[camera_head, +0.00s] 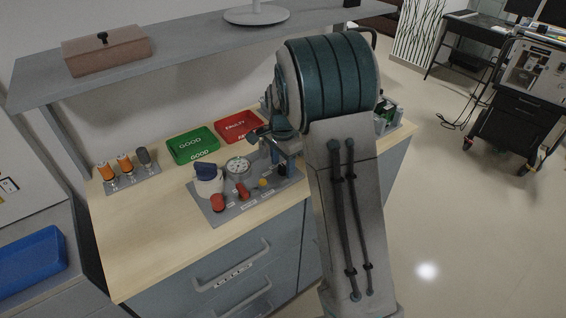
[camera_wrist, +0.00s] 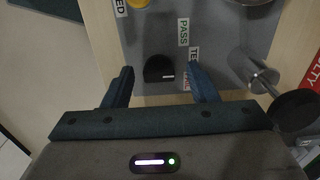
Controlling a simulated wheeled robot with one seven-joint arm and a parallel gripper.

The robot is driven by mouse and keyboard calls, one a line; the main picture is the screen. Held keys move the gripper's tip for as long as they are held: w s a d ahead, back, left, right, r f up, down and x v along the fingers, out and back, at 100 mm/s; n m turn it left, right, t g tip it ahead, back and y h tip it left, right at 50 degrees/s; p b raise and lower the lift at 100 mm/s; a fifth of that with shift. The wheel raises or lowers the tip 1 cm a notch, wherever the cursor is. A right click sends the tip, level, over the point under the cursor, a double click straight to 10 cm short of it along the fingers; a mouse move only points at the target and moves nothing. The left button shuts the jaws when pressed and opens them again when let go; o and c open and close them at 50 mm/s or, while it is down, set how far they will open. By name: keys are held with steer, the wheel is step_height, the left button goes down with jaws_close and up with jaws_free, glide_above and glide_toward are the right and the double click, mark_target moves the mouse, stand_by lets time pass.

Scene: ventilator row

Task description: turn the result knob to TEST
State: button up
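The result knob (camera_wrist: 158,67) is a round black knob with a short white mark, on a grey panel (camera_wrist: 150,30). The mark points right in the wrist view. The labels PASS (camera_wrist: 183,31) and TEST (camera_wrist: 194,55) sit to its right; TEST and another label below it are partly hidden by a finger. My gripper (camera_wrist: 161,73) is open, its blue fingers on either side of the knob with a visible gap on each side. In the head view the knob (camera_head: 283,170) is small and dark, just below my gripper (camera_head: 277,152).
A metal cylinder (camera_wrist: 262,76) with a dark round end stands right of my fingers. Green (camera_head: 192,146) and red (camera_head: 237,126) trays lie behind; a shelf (camera_head: 190,50) hangs above.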

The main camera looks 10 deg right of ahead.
mark_target(283, 167)
steer(key=shift+r, duration=0.1)
step_height(283, 167, up, 14)
stand_by(0.5)
steer(key=shift+f, duration=0.2)
steer(key=s+f+n+t, duration=0.2)
steer(key=s+n, duration=1.1)
steer(key=s, duration=1.3)
steer(key=shift+s+f+t, duration=0.2)
steer(key=shift+f+t, duration=0.05)
steer(key=shift+t, duration=0.25)
steer(key=shift+d, duration=0.1)
